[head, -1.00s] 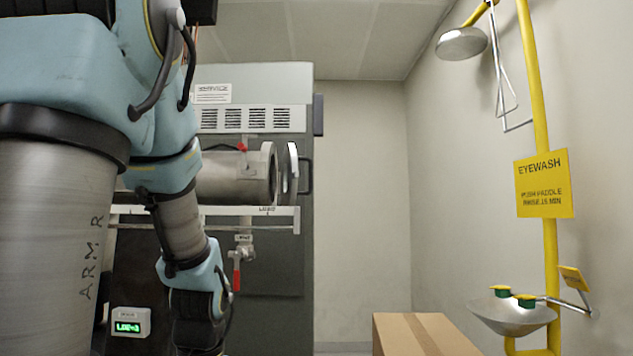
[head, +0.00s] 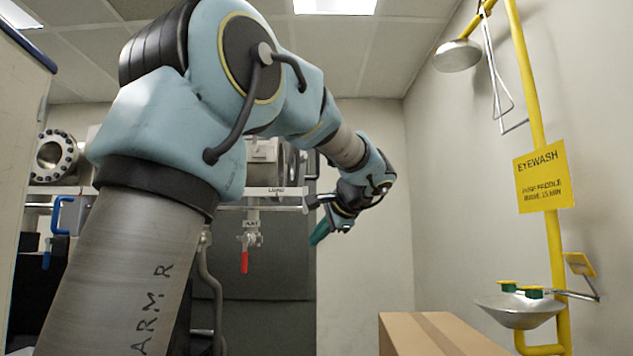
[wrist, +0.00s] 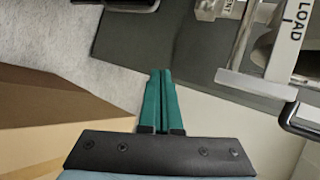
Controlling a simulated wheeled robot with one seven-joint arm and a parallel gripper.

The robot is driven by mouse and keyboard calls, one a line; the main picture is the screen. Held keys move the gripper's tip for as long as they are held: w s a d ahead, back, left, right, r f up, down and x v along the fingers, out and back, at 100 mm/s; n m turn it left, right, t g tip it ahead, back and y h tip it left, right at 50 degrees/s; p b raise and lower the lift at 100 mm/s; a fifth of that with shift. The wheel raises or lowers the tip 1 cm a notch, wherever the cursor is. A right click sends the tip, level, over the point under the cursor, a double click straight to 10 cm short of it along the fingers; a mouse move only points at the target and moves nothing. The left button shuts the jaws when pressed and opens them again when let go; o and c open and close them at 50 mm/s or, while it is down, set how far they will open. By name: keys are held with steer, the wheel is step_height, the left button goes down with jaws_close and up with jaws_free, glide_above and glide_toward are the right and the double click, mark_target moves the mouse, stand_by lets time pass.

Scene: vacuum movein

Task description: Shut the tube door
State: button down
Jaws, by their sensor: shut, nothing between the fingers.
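The metal tube (head: 264,152) lies level above the rail marked LOAD in the head view, mostly hidden behind my arm. Its round door (head: 291,160) shows only as a sliver at the tube's right end; I cannot tell how far it stands open. My gripper (head: 320,233), with teal fingers, points down to the right of and below the tube end. In the wrist view its fingers (wrist: 161,76) lie together, shut and empty.
The LOAD rail (wrist: 285,48) passes at the upper right of the wrist view. A red-handled valve (head: 245,258) hangs below the rail. A cardboard box (head: 430,335) stands in front, and an eyewash station (head: 520,306) at right. Space between the cabinet and the right wall is open.

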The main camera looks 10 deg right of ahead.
mark_target(304, 167)
steer(key=s+d+r+t+y+b, duration=0.1)
steer(key=s+d+r+t+b, duration=0.2)
steer(key=r, duration=0.6)
steer(key=s+d+r+t+b, duration=0.1)
steer(key=s+d+r+t, duration=0.25)
steer(key=s+r, duration=0.45)
steer(key=w+a+r+p, duration=0.1)
steer(key=w+a+p, duration=0.2)
steer(key=w+a, duration=0.3)
steer(key=w, duration=0.5)
steer(key=shift+w+a+r+g, duration=0.15)
steer(key=shift+a+r+g, duration=0.15)
steer(key=shift+r+g, duration=0.05)
steer(key=shift+m+h, duration=0.5)
steer(key=shift+h, duration=0.1)
steer(key=a+b, duration=0.6)
steer(key=a, duration=0.1)
steer(key=shift+a, duration=0.4)
